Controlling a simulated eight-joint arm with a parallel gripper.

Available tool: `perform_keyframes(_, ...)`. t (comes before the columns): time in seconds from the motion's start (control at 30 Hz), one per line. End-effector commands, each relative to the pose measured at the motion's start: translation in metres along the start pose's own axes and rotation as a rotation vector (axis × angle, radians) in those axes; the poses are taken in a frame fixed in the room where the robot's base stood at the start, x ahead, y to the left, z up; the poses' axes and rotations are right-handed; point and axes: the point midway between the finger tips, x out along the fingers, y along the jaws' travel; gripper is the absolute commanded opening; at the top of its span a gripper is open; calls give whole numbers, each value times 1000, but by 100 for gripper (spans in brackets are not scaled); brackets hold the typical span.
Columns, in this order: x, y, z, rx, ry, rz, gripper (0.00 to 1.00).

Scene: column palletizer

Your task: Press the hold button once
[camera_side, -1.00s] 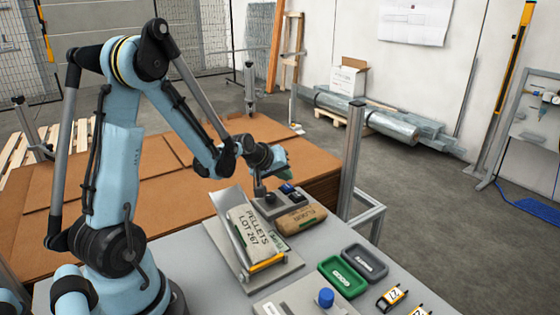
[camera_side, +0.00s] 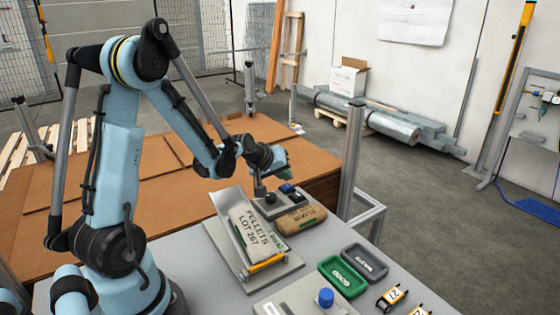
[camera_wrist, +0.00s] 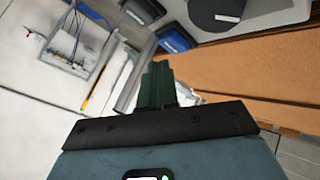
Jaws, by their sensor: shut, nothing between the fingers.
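My gripper (camera_side: 283,172) is over the back of the bench, beside and slightly above a grey control plate (camera_side: 275,207). Its green fingers (camera_wrist: 157,85) are shut and empty in the wrist view. I cannot read which is the hold button. Contact is not visible.
A pellets bag (camera_side: 254,234) lies on a tilted tray, with a brown flour-like bag (camera_side: 301,219) beside it. Green (camera_side: 343,277) and grey (camera_side: 365,262) bins, a blue knob (camera_side: 326,297) and yellow tags (camera_side: 391,296) are nearer. Brown cardboard sheets (camera_side: 100,215) are stacked behind.

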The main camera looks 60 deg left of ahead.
Motion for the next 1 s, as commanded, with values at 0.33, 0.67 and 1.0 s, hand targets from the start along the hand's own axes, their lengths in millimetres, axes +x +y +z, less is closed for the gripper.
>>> perform_keyframes(0.33,0,0,0,0,0,0,0)
perform_keyframes(0.67,0,0,0,0,0,0,0)
perform_keyframes(1.0,6,-4,4,0,0,0,0)
